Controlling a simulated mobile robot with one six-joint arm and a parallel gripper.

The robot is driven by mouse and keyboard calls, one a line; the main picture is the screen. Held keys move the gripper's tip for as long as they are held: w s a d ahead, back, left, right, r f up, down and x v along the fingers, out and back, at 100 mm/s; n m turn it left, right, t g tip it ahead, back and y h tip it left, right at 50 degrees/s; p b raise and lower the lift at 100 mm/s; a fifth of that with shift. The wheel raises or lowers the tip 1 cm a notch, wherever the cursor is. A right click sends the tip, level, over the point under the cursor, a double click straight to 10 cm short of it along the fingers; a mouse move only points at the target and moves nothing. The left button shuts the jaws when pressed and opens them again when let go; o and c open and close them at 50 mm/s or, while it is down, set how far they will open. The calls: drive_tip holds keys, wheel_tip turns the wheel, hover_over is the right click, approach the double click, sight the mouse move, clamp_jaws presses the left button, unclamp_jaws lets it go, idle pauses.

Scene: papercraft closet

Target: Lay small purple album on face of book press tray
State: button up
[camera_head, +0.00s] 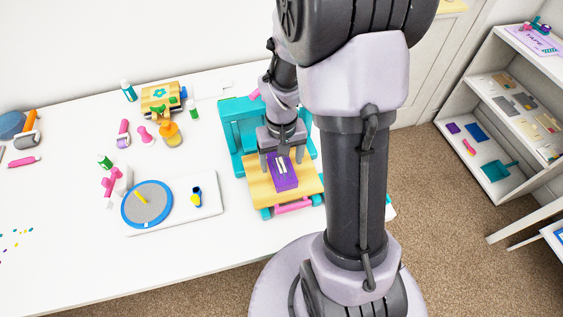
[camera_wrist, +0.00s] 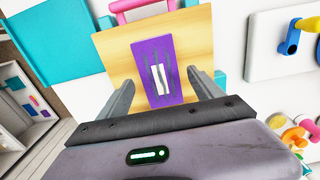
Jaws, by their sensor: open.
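The small purple album (camera_head: 283,175) lies flat on the wooden face of the book press tray (camera_head: 258,187). The press has a teal frame and a pink handle at its front. In the wrist view the album (camera_wrist: 164,87) rests near the middle of the tray's wooden face (camera_wrist: 115,55), with wood bare on both sides. My gripper (camera_head: 281,158) is over the tray at the album's rear end. In the wrist view its two fingers (camera_wrist: 161,92) are spread wide on either side of the album, with a gap to each side. Nothing is held.
A white board with a blue-rimmed round disc (camera_head: 147,204) lies left of the press. A shelf (camera_head: 490,110) stands at right beyond carpet. The front left tabletop is mostly clear.

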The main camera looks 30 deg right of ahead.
sight(280, 167)
drive_tip(key=s+a+r+t+p, duration=0.1)
drive_tip(key=a+r+p, duration=0.15)
drive_tip(key=r, duration=0.65)
drive_tip(key=s+a+r+t+p, duration=0.1)
drive_tip(key=a+r, duration=0.2)
drive_tip(key=r, duration=0.6)
drive_tip(key=s+a+r+m+t+y, duration=0.1)
drive_tip(key=s+a+r+t+y, duration=0.1)
drive_tip(key=s+a+r, duration=0.6)
drive_tip(key=shift+s+a+r+t+b, duration=0.15)
drive_tip(key=shift+s+a+t+b, duration=0.2)
drive_tip(key=shift+s+a+t, duration=0.45)
drive_tip(key=shift+w+d, duration=0.15)
drive_tip(key=shift+d, duration=0.1)
